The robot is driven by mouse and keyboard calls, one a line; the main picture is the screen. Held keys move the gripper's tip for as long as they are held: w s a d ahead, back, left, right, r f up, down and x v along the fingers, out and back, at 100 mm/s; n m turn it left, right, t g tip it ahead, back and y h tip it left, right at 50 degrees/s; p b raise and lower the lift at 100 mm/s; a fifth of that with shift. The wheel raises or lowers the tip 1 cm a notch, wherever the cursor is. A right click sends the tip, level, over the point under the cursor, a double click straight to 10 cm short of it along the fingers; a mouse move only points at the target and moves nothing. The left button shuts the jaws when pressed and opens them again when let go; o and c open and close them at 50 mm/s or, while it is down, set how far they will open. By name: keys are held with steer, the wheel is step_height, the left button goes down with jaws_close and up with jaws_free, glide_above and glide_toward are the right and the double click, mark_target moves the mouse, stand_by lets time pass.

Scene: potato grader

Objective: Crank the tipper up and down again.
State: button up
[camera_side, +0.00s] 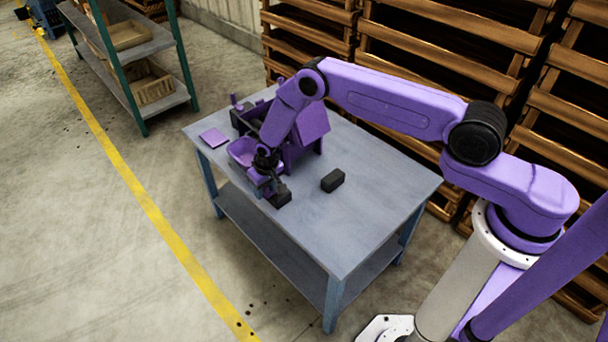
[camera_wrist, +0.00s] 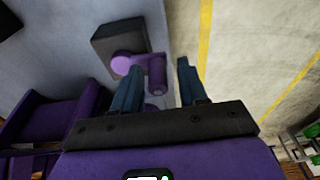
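The potato grader with its purple tipper parts (camera_side: 312,124) stands at the back of the grey table in the side view. A purple bin (camera_side: 241,151) sits at its front. The crank shows in the wrist view as a black block (camera_wrist: 113,38) with a purple hub and arm, ending in an upright purple handle (camera_wrist: 157,72). The block also shows in the side view (camera_side: 281,199). My gripper (camera_wrist: 157,66) is open, with one finger on each side of the handle. A gap shows at the right finger; contact at the left finger is unclear. In the side view my wrist hides much of the crank.
A loose black block (camera_side: 332,180) lies on the table (camera_side: 345,225), right of the crank. A flat purple square (camera_side: 214,137) lies near the left edge. The table's front right is clear. Wooden pallets (camera_side: 440,40) stand behind; a shelf rack (camera_side: 150,45) stands back left.

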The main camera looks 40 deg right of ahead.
steer(key=shift+d+r, duration=0.1)
steer(key=shift+r, duration=3.4)
steer(key=shift+r, duration=0.25)
steer(key=s+a+r+n, duration=0.2)
steer(key=s+r+n, duration=0.1)
steer(key=s+r, duration=0.65)
steer(key=s+a+r+n, duration=0.3)
steer(key=s+r, duration=0.3)
steer(key=r, duration=0.6)
steer(key=s+d+r+n, duration=0.2)
steer(key=s+d+r, duration=0.1)
steer(key=s, duration=0.6)
steer(key=s+d+r+n+g, duration=0.1)
steer(key=s+d+r+n, duration=0.1)
steer(key=s+d, duration=0.3)
steer(key=s+d+r+n, duration=0.2)
steer(key=s+d+r, duration=0.2)
steer(key=s, duration=0.9)
steer(key=shift+d+n+g, duration=0.3)
steer(key=shift+d+g, duration=0.1)
steer(key=shift+d, duration=0.05)
